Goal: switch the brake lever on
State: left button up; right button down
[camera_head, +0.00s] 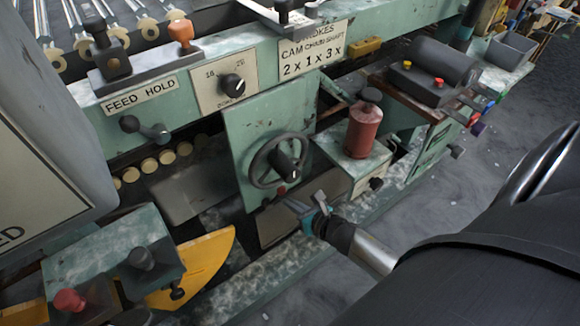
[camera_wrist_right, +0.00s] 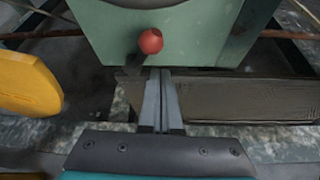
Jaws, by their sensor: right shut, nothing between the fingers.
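A small lever with a red ball knob (camera_wrist_right: 150,41) sticks out low on the green panel in the right wrist view. In the head view the same red knob (camera_head: 282,190) shows just below the black handwheel (camera_head: 279,160). No label marks it as the brake lever in these frames. My right gripper (camera_head: 306,205) is shut and empty, just below and right of the knob in the head view. In the right wrist view the closed fingers (camera_wrist_right: 162,76) end just below the knob, apart from it in the picture. My left gripper is not in view.
A red cylinder (camera_head: 364,130) with a black top stands right of the handwheel. A yellow curved plate (camera_head: 200,268) is at the lower left. Another red knob (camera_head: 69,301) and an orange-knobbed lever (camera_head: 181,33) are at the left. Grey floor (camera_head: 490,150) is clear at the right.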

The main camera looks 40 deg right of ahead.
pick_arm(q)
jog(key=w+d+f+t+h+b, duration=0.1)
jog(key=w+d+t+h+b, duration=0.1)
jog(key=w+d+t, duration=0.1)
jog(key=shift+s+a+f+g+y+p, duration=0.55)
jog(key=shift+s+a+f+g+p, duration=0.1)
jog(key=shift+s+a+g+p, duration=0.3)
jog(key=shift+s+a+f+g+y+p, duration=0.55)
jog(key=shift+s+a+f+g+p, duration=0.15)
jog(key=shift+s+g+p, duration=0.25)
pick_arm(e)
jog(key=s+f+v, duration=0.1)
jog(key=v, duration=0.8)
jog(key=shift+a+f, duration=0.25)
jog(key=shift+a, duration=0.25)
jog(key=shift+s, duration=0.15)
